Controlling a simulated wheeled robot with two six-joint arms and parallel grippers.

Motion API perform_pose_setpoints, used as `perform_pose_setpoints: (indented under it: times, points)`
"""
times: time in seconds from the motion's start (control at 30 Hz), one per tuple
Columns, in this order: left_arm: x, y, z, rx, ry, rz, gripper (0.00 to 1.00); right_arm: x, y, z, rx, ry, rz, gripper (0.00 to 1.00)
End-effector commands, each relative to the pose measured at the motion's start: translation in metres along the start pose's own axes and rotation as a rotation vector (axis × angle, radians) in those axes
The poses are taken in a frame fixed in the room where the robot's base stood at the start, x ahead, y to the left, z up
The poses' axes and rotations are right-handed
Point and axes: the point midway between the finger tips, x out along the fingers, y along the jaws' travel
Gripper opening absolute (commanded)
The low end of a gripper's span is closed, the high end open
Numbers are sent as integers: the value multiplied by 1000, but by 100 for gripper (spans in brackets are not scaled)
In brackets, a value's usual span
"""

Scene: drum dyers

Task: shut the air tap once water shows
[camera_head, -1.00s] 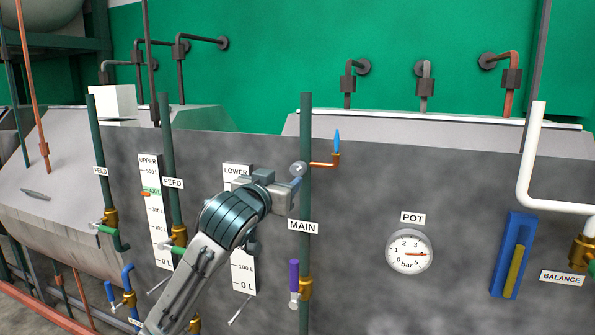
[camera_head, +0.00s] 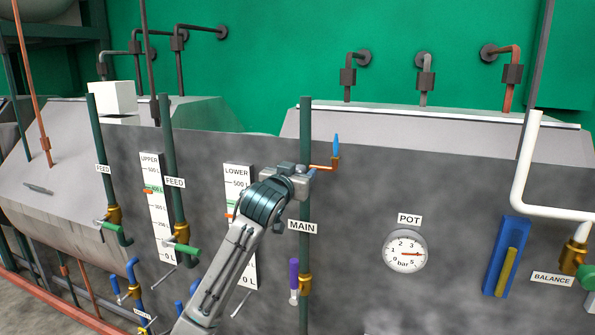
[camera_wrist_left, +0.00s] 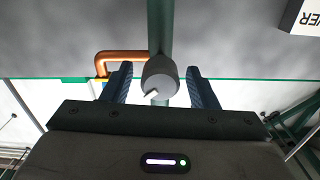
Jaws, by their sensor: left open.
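The tap's round grey knob (camera_wrist_left: 161,76), with a white pointer mark, sits on the green main pipe (camera_head: 305,130) above the MAIN label (camera_head: 302,227). In the head view my left gripper (camera_head: 303,179) covers it. In the left wrist view the open fingers stand on either side of the knob, with a gap on each side. A copper spout (camera_head: 322,167) runs right from the pipe to an upturned brass end. A blue tapered shape (camera_head: 337,144) stands on that end and looks like water. My right gripper is not in view.
A purple-handled valve (camera_head: 294,273) is lower on the main pipe. The POT gauge (camera_head: 405,251) is right of it. The LOWER scale (camera_head: 237,177) and green feed pipes (camera_head: 168,150) stand left of my arm. The wall between pipe and gauge is clear.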

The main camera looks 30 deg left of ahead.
Motion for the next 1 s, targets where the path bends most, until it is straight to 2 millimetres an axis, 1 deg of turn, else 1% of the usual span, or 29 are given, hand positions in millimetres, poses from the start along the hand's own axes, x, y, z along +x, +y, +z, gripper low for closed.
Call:
perform_pose_setpoints:
  times: [0.03,0.07,0.1,0.27,0.3,0.47,0.67,0.87,1.0]
  points:
    - [0,0,0,0,0,0,53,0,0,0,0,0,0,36]
    - [0,0,0,0,0,0,50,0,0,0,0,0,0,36]
    - [0,0,0,0,0,0,42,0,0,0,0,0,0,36]
    - [0,0,0,0,0,0,10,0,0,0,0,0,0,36]
    - [0,0,0,0,0,0,9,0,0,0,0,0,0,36]
    - [0,0,0,-8,0,0,9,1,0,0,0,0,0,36]
    - [0,0,1,-66,-1,0,9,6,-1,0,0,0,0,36]
    - [0,-1,2,-197,1,0,9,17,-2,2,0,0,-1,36]
    - [0,-1,3,-319,2,0,9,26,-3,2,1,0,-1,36]
